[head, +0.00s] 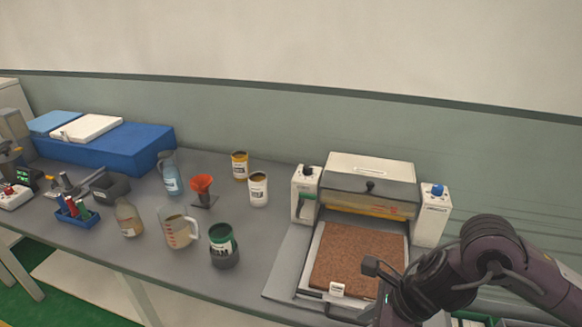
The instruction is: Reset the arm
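My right arm comes in from the right, dark and bent, in front of the press-like machine (367,184). Its wrist end hangs over the near right edge of the machine's tray (315,243). The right gripper's fingers cannot be made out there, so I cannot tell whether it is open or shut. A brown speckled mat (345,258) lies flat in the tray, its near right corner partly hidden by my wrist. My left arm and gripper are not in view.
Left of the machine on the grey table (270,180) stand a dark green jar (222,245), a measuring jug (178,228), a red funnel (202,186), bottles and small jars. A blue box (120,147) stands at the back left. The wall is close behind.

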